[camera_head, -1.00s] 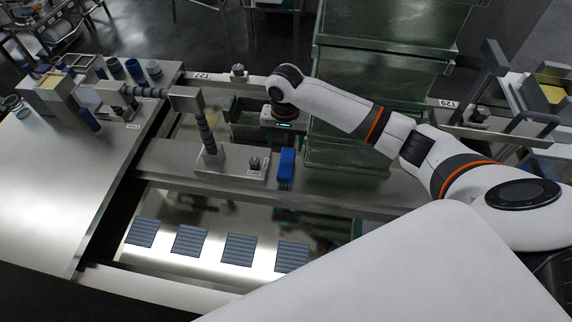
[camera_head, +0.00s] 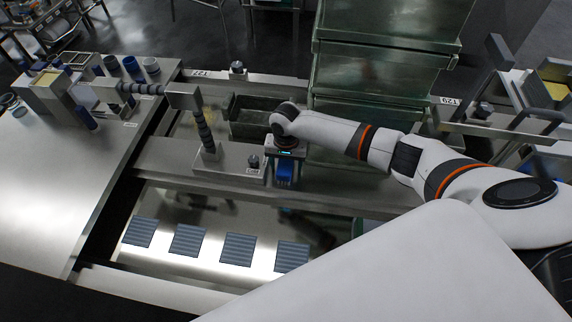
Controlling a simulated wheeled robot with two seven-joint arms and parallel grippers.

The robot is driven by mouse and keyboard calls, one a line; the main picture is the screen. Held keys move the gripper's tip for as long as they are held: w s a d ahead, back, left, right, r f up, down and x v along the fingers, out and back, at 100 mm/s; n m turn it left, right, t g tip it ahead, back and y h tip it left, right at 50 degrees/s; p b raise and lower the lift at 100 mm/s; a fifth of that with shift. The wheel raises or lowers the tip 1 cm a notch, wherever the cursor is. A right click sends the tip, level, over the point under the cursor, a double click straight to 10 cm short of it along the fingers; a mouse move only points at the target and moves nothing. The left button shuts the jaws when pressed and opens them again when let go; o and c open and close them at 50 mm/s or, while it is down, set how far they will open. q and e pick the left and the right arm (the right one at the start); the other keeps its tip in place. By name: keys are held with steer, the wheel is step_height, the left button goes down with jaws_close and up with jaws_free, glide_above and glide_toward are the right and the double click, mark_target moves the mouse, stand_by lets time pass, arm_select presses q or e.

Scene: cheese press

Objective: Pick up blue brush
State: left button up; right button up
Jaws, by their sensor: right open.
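The blue brush (camera_head: 285,171) stands on the metal ledge right of the small grey block with a knob, in the head view. My right gripper (camera_head: 286,158) is over it, with the wrist pointing down from above. The wrist hides the top of the brush, and the fingers are hard to make out against it. The gripper is open, and I cannot tell whether the fingers are around the brush or touching it. My left gripper is not in view.
A jointed metal arm (camera_head: 184,98) on a base stands just left of the brush. Stacked green translucent crates (camera_head: 365,70) rise behind my right arm. Several dark ribbed pads (camera_head: 188,240) lie on the lower surface in front.

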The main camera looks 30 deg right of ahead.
steer(key=shift+f, duration=0.1)
steer(key=shift+c, duration=0.4)
steer(key=c, duration=1)
steer(key=shift+c, duration=0.2)
steer(key=shift+a+r, duration=0.15)
steer(key=shift+r, duration=0.1)
step_height(320, 180, up, 6)
steer(key=shift+r+p, duration=0.25)
steer(key=shift+p, duration=0.05)
steer(key=a+b, duration=0.1)
steer(key=a, duration=1.8)
steer(key=shift+s+a+b, duration=0.35)
steer(key=shift+a, duration=0.05)
